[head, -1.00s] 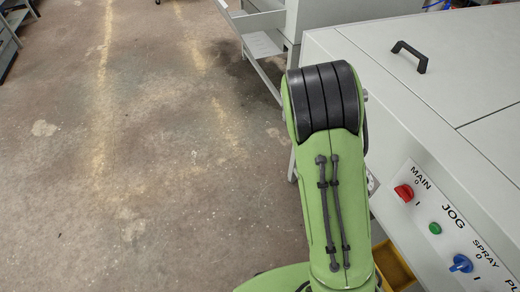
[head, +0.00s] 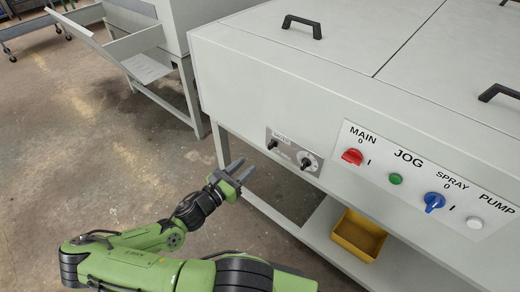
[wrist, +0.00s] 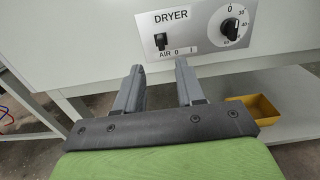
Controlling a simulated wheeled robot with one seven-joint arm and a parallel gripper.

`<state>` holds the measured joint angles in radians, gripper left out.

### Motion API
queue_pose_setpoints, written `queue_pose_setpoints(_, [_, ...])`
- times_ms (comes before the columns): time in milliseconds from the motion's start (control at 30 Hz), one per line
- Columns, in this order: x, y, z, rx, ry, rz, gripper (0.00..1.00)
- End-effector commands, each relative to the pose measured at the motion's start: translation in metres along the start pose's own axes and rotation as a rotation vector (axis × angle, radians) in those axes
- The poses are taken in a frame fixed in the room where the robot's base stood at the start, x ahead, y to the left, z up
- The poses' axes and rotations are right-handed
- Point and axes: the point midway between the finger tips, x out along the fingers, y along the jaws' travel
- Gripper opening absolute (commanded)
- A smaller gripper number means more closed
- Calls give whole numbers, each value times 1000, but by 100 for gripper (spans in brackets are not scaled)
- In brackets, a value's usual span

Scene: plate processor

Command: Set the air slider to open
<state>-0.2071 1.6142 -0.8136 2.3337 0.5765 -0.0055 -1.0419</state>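The dryer panel (head: 318,157) is a small grey plate on the left part of the machine's front. It also shows in the wrist view (wrist: 208,29), marked DRYER. A small black control (wrist: 161,41) sits at its left, with the label AIR 0 I under it; it also shows in the head view (head: 272,144). I cannot tell its setting. My gripper (head: 240,168) is in front of and just left of the panel, apart from it. In the wrist view my gripper (wrist: 160,66) is open and empty, its fingertips pointing just below the black control.
A round black dial (wrist: 230,29) is right of the control. Further right is a panel with a red knob (head: 352,156), green button (head: 396,179) and blue knob (head: 434,201). A yellow bin (head: 358,235) stands on the lower shelf. Floor is free at left.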

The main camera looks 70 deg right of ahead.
Motion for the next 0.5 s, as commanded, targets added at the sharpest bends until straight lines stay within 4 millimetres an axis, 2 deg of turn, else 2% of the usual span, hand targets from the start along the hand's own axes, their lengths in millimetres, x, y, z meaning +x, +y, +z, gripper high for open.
queue_pose_setpoints(33, [14, -2, -3, 0, -2, -6, 38])
queue_pose_setpoints(300, [81, -2, -3, 4, 1, -5, 38])
queue_pose_setpoints(500, [111, -1, -2, 2, 2, -2, 38])
